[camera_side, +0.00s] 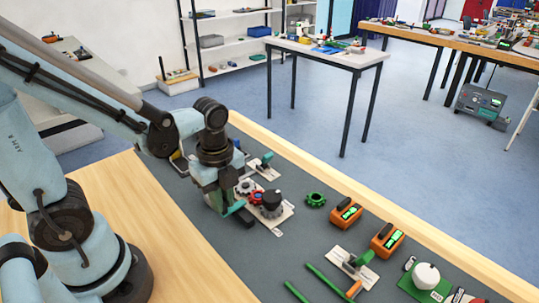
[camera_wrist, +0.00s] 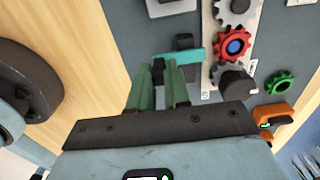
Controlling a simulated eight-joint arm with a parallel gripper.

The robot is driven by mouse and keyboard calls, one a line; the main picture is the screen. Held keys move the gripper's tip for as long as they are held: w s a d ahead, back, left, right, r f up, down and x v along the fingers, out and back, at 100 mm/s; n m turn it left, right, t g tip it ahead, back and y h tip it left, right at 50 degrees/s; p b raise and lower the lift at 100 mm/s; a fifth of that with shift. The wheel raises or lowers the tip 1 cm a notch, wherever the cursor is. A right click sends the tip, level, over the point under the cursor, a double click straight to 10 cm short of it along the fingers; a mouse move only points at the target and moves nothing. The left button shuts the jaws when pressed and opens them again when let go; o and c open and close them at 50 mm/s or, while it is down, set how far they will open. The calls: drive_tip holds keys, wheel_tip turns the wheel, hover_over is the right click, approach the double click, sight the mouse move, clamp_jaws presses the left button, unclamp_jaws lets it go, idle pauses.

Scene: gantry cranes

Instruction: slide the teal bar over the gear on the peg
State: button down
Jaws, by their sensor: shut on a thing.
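My gripper (camera_wrist: 166,66) is shut on the teal bar (camera_wrist: 194,54), whose free end points right, toward the gears. In the side view the teal bar (camera_side: 235,208) shows low beside the gear plate, under my gripper (camera_side: 226,207). A pale plate (camera_wrist: 207,72) carries a grey gear (camera_wrist: 236,10), a red gear (camera_wrist: 232,46) with a blue centre, and a dark grey gear (camera_wrist: 237,82). The bar's tip lies just left of the plate in the wrist view, close to the red gear. Whether it touches anything is unclear, and the fingers hide part of the bar.
A dark block (camera_wrist: 184,41) stands right beside the bar. A loose green gear (camera_side: 316,199) lies right of the plate. Orange boxes (camera_side: 346,213) (camera_side: 387,240) and a second pale plate with green parts (camera_side: 351,267) stand nearer the front. Grey mat is bare between them.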

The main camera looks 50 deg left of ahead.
drive_tip(key=shift+w, duration=1.8)
drive_tip(key=c, duration=1)
unclamp_jaws()
drive_tip(key=shift+r, duration=0.15)
wheel_tip(320, 180, up, 7)
drive_tip(key=shift+s, duration=0.1)
wheel_tip(320, 180, up, 2)
drive_tip(key=n+t, duration=0.2)
drive_tip(key=n, duration=0.4)
drive_tip(key=n+t, duration=0.2)
drive_tip(key=n, duration=0.4)
drive_tip(key=n+t, duration=0.3)
drive_tip(key=n, duration=0.3)
drive_tip(key=shift+s+a, duration=0.1)
drive_tip(key=shift+s, duration=0.05)
